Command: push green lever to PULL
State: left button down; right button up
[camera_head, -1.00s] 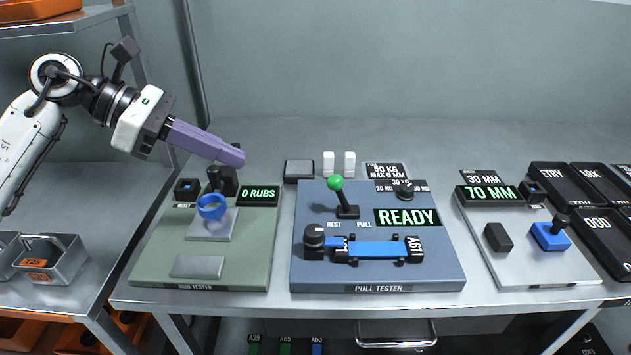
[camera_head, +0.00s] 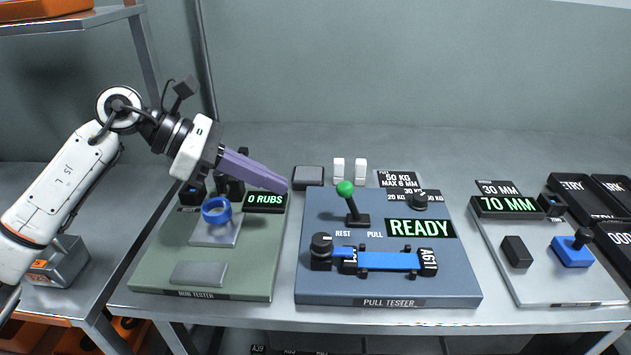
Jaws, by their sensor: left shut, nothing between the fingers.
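The green-knobbed lever (camera_head: 346,190) stands on the blue-grey pull tester (camera_head: 460,277), tilted to the left, toward the REST side. The labels REST and PULL are printed in front of its black base. A blue webbing strip (camera_head: 390,261) marked A61 lies across the tester between black clamps. The tester's display (camera_head: 420,228) reads READY. My left gripper (camera_head: 286,187) is shut and empty, its purple fingers pointing right, to the left of the green knob and apart from it. My right gripper is not in view.
The rub tester (camera_head: 150,272) with a blue ring (camera_head: 216,210) and a 0 RUBS display (camera_head: 265,199) is at left, under my left arm. Two white blocks (camera_head: 360,171) and a grey pad stand behind the pull tester. A 70 MM gauge (camera_head: 508,205) is at right.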

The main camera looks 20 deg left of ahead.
aim_at(349, 203)
pick_arm(q)
jog(key=shift+w+d+f+p, duration=0.3)
jog(key=shift+w+d, duration=0.3)
jog(key=shift+d, duration=0.55)
jog(key=shift+w+d+f+p, duration=0.3)
jog(key=shift+w+d, duration=0.25)
jog(key=shift+d, duration=0.55)
jog(key=shift+w+d+f+p, duration=0.2)
jog(key=shift+w+d+f, duration=0.3)
jog(key=shift+d, duration=0.65)
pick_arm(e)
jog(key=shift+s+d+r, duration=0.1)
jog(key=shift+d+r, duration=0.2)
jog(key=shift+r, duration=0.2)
pick_arm(q)
jog(key=shift+r, duration=0.25)
